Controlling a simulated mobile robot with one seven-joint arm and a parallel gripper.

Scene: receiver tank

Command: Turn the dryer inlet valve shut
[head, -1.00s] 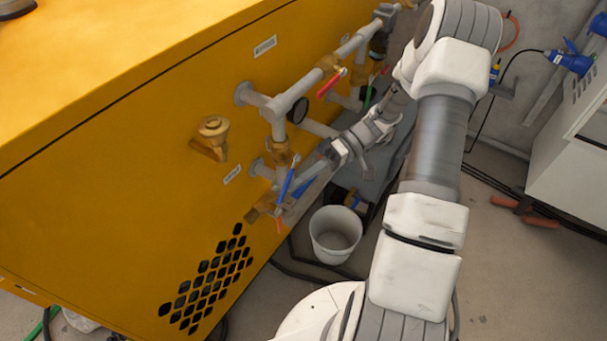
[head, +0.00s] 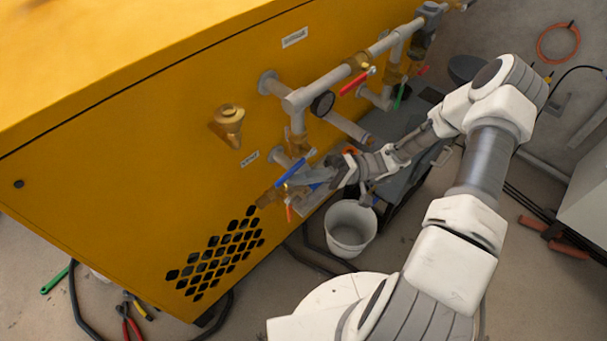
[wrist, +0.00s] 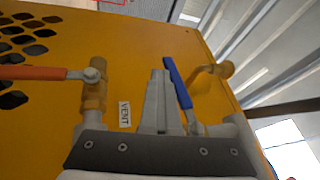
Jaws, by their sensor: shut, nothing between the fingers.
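Several lever valves sit on the pipes of a yellow cabinet (head: 110,160). None of the labels legibly reads "dryer inlet". A blue lever (head: 292,171) sits on the lower left branch, slanting in the head view; it also shows in the wrist view (wrist: 178,82). My gripper (head: 308,182) is at this lever, its fingers together and empty. In the wrist view the fingers (wrist: 157,85) lie just left of the blue lever; contact cannot be told. A red lever (head: 356,82) is on the upper pipe. An orange lever (wrist: 35,73) is on a brass valve beside the "VENT" label (wrist: 125,114).
A brass fitting (head: 229,122) juts from the panel left of the pipes. A green lever (head: 399,97) is farther right. A white bucket (head: 350,228) stands on the floor below my gripper. Hoses and pliers (head: 130,322) lie at lower left. Floor at right is partly clear.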

